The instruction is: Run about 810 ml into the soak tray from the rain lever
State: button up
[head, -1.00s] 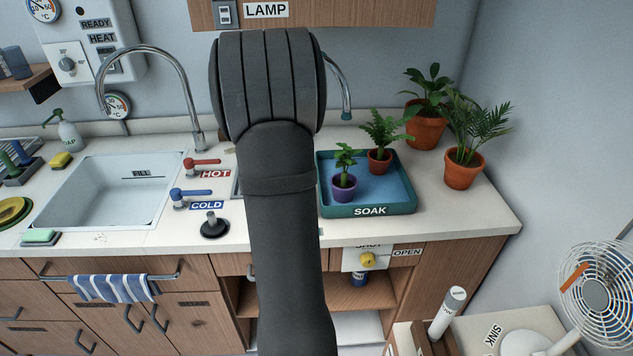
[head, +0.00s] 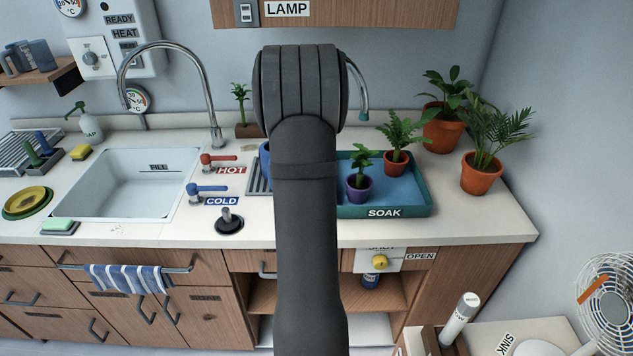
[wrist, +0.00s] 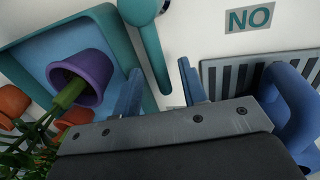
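The soak tray (head: 424,208), teal with a blue inside, stands on the counter right of my arm; the wrist view shows its corner (wrist: 100,18). A purple pot (head: 358,188) and an orange pot (head: 396,163) stand in it. I cannot tell how much water it holds. A curved spout with a teal tip (head: 363,114) hangs above its back. A teal lever (wrist: 153,55), likely the rain lever, shows in the wrist view. My gripper (wrist: 160,90) is open, with the lever's free end between its blue fingers in the picture; contact is unclear. My arm hides the gripper in the head view.
A blue vessel (wrist: 296,100) stands on a slatted grate (wrist: 228,75) beside my gripper. A label reading NO (wrist: 249,18) lies near the lever. The sink (head: 130,185) and the hot (head: 215,158) and cold (head: 205,188) levers are left.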

grip_shut()
jog(key=shift+s+a+n+t, duration=0.15)
jog(key=shift+a+n, duration=0.3)
jog(key=shift+n, duration=0.3)
jog(key=shift+a+n+t, duration=0.15)
jog(key=shift+a+n, duration=0.3)
jog(key=shift+n, duration=0.3)
grip_release()
jog(key=a+r, duration=0.3)
jog(key=r, duration=1.4)
jog(key=shift+s, duration=0.45)
jog(key=shift+a, duration=0.1)
